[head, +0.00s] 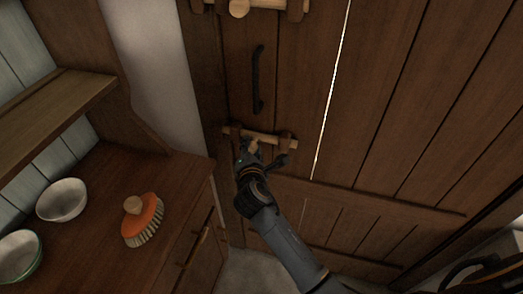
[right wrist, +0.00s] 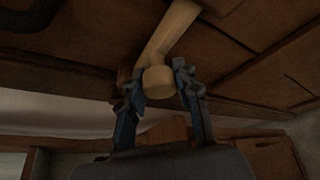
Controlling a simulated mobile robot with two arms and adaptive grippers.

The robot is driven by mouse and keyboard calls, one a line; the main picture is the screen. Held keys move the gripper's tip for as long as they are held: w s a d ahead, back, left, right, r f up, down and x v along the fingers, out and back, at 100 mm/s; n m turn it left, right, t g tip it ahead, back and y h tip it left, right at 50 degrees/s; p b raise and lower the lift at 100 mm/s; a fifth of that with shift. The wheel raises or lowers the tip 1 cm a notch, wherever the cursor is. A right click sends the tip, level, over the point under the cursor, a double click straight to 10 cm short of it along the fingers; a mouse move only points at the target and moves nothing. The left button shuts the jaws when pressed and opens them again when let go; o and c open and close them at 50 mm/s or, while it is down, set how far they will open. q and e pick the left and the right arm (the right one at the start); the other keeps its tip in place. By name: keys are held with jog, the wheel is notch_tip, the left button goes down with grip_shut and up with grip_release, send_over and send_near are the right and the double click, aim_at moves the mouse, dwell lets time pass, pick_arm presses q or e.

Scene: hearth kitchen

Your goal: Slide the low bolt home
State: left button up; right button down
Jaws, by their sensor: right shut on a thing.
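The low bolt (head: 268,138) is a pale wooden rod lying across brown wooden brackets on the plank door (head: 300,100), below the black handle. My right gripper (head: 262,156) reaches up to it from below and is shut on the bolt's knob. In the right wrist view the round end of the knob (right wrist: 158,82) sits between the two fingers (right wrist: 160,85), and the pale rod (right wrist: 177,28) runs up behind it. The gripper hides part of the bolt, and I cannot tell how far its end sits in the bracket.
A black handle (head: 258,78) and an upper bolt (head: 268,4) with a round knob (head: 239,9) are higher on the door. At left, a wooden counter (head: 100,205) holds an orange brush (head: 150,212) and two bowls (head: 62,200) (head: 20,253).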

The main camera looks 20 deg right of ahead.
jog(key=shift+w+a, duration=0.45)
jog(key=shift+a, duration=0.25)
jog(key=c, duration=1.4)
grip_release()
jog(key=shift+r, duration=0.1)
jog(key=o, duration=0.4)
jog(key=shift+o, duration=0.3)
jog(key=shift+w+a, duration=0.1)
jog(key=shift+s, duration=0.3)
jog(key=v, duration=1.1)
jog(key=shift+s, duration=0.15)
